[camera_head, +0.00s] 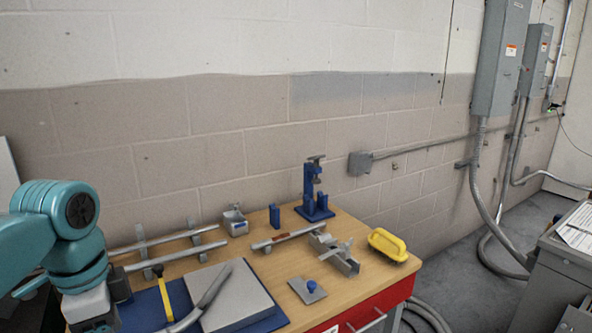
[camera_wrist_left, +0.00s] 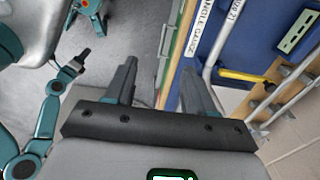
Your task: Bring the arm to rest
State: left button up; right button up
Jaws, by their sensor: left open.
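My left arm comes in from the left in the head view, its teal wrist over the front left of the bench (camera_head: 352,292). In that view its white-and-dark end (camera_head: 92,306) hangs low by the blue mat's left edge, and the jaw tips cannot be made out. In the left wrist view my left gripper (camera_wrist_left: 160,85) is open, its two dark fingers wide apart with nothing between them. Below the gap lie grey floor and the bench's edge.
A grey plate lies on the blue mat (camera_head: 140,312) with a curved grey tool. Behind are metal rods (camera_head: 165,240), a blue stand (camera_head: 314,195) and a yellow-handled item (camera_head: 387,244). The wrist view shows a labelled blue panel (camera_wrist_left: 228,50). A cabinet (camera_head: 560,262) stands right, across open floor.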

pick_arm(q)
jog(key=w+d+f+n+h, duration=0.15)
jog(key=d+f, duration=0.25)
jog(key=f, duration=0.6)
jog(key=d+f+n, duration=0.2)
jog(key=d+f, duration=0.1)
jog(key=f, duration=0.8)
jog(key=d+f+n+h, duration=0.15)
jog(key=d+f, duration=0.25)
jog(key=f, duration=0.6)
jog(key=s+d+f+n, duration=0.4)
jog(key=s+f+n, duration=0.4)
jog(key=s+f, duration=0.6)
jog(key=shift+s+d+f+n+h+p, duration=0.2)
jog(key=shift+s+f+n+h+p, duration=0.2)
jog(key=shift+s, duration=0.45)
